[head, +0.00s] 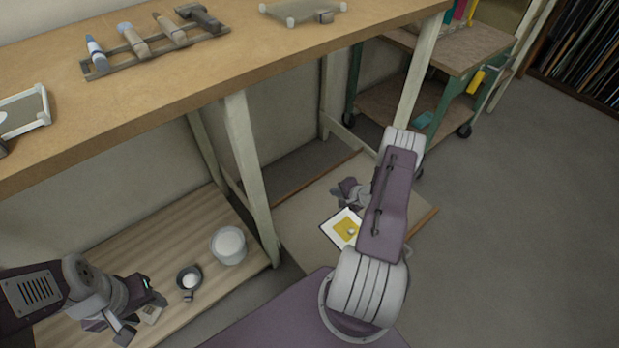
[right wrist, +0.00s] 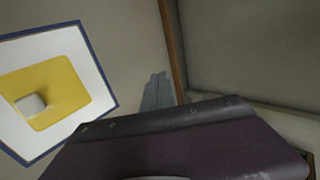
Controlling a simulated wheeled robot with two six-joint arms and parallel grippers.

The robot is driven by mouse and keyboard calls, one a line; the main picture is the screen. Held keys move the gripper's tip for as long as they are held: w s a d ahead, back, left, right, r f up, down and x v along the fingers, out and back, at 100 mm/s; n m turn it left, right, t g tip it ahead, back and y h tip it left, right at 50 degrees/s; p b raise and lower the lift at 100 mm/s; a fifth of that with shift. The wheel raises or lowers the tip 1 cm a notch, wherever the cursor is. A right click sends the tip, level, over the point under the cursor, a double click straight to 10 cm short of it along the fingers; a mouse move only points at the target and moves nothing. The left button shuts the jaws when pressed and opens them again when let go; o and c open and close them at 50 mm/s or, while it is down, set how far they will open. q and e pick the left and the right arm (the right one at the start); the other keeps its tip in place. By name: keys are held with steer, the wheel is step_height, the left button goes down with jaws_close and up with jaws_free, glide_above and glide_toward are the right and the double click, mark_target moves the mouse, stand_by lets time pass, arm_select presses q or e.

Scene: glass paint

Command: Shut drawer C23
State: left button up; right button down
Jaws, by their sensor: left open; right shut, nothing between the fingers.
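No label C23 is readable, and I cannot tell which thing is the drawer. Under the bench lies a flat grey-beige panel (head: 300,225) with a brown wooden edge; it may be a low shelf or part of a drawer. On it lies a white, blue-edged card with a yellow patch (head: 343,229) and a small pale block, also in the right wrist view (right wrist: 60,90). My right gripper (head: 346,192) is shut and empty, above the panel beside the card; its fingers show in the right wrist view (right wrist: 157,88). My left gripper (head: 143,322) is open over the wooden lower shelf.
The lower shelf (head: 150,240) holds a white bucket (head: 229,246) and a small dark pot (head: 189,279). The bench top (head: 200,75) carries a rack of tools (head: 150,45). Pale bench legs (head: 245,160) stand close by. A green cart (head: 450,95) stands behind; floor at right is clear.

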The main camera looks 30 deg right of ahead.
mark_target(311, 183)
steer(key=b+x, duration=0.7)
steer(key=x, duration=0.3)
steer(key=shift+s+f, duration=0.1)
steer(key=shift+f, duration=0.15)
steer(key=w+b, duration=0.1)
steer(key=w, duration=0.1)
steer(key=shift+w+a+b, duration=0.15)
steer(key=shift+w+b, duration=0.15)
steer(key=shift+w, duration=0.05)
steer(key=shift+w+r, duration=0.1)
steer(key=shift+w, duration=0.3)
steer(key=shift+w+r+b, duration=0.2)
steer(key=shift+w+b, duration=0.15)
steer(key=shift+w, duration=0.05)
